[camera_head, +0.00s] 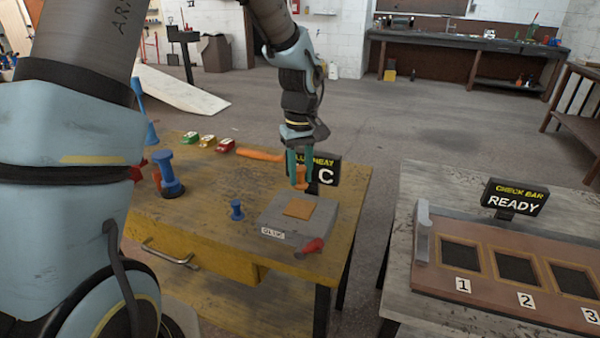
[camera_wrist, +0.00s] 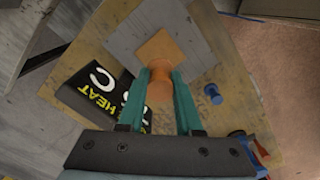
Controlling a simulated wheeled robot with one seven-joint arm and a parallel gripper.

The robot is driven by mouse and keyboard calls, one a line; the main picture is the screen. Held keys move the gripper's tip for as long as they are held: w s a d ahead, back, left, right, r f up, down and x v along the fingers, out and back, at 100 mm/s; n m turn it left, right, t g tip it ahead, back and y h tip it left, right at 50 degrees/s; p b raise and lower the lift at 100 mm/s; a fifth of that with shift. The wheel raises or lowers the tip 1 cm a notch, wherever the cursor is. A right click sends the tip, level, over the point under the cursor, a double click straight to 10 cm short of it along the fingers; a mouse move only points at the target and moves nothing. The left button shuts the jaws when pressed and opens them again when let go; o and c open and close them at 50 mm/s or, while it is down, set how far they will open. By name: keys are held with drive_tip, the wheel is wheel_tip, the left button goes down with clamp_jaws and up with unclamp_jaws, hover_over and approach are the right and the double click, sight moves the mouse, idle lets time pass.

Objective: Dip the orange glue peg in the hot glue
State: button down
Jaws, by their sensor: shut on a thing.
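My gripper (camera_head: 300,172) is shut on the orange glue peg (camera_head: 300,180). The peg also shows between the two teal fingers in the wrist view (camera_wrist: 160,84). The grey glue pot (camera_head: 335,222) stands on the yellow-topped bench, with a square orange glue surface (camera_head: 299,208) in its top. The glue surface also shows in the wrist view (camera_wrist: 160,49), just beyond the peg. The peg is close to the far edge of the pot in the head view; I cannot tell its exact height above it. A black heat sign (camera_head: 326,174) stands behind, partly hidden by my gripper.
A second table bears a "READY" sign (camera_head: 514,199) and a frame (camera_head: 440,290) with numbered openings.

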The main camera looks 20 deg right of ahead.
sight(300, 207)
drive_tip(key=shift+f, duration=0.1)
drive_tip(key=shift+f+b, duration=2.15)
drive_tip(key=shift+f, duration=0.9)
drive_tip(key=shift+f, duration=0.35)
drive_tip(key=shift+r+p, duration=2.4)
drive_tip(key=shift+r, duration=1.1)
